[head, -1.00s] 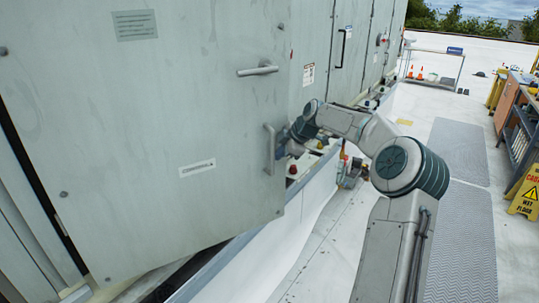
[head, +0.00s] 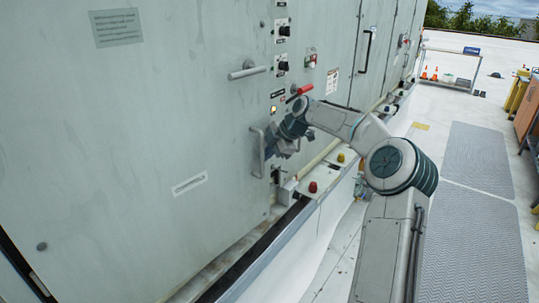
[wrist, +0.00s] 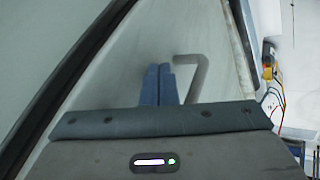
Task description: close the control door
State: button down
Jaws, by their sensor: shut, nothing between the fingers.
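The control door (head: 150,120) is a large pale grey panel filling the left of the head view. It carries a horizontal lever (head: 248,72), a vertical pull handle (head: 257,152) and a small white label (head: 189,184). Its right edge appears still slightly off the cabinet. My gripper (head: 274,142) is at the door's right side by the pull handle, partly covering it. In the wrist view the blue fingers (wrist: 158,74) are shut together and empty, just left of the bent grey handle (wrist: 190,72). I cannot tell whether the fingertips touch the door.
Right of the door are black knobs (head: 283,32), a red-handled switch (head: 302,89) and a yellow light (head: 273,109). A low ledge with a red button (head: 313,187) runs below. The walkway with grey mats (head: 468,230) is open at right.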

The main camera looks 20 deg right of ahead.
jog(key=shift+s+d, duration=0.1)
dwell(0.3)
jog(key=s+d+f+b+v, duration=0.1)
jog(key=b+v, duration=0.1)
jog(key=v, duration=0.4)
jog(key=d+f+b+v, duration=0.1)
jog(key=v, duration=0.4)
jog(key=m+t+y+b, duration=0.4)
jog(key=m+t+b, duration=0.65)
jog(key=m, duration=0.35)
send_near(267, 165)
jog(key=shift+t, duration=0.25)
jog(key=p+x, duration=0.3)
jog(key=x, duration=0.3)
jog(key=shift+w+a+f+p, duration=0.15)
jog(key=shift+w+a+p, duration=0.05)
jog(key=shift+w+p, duration=0.15)
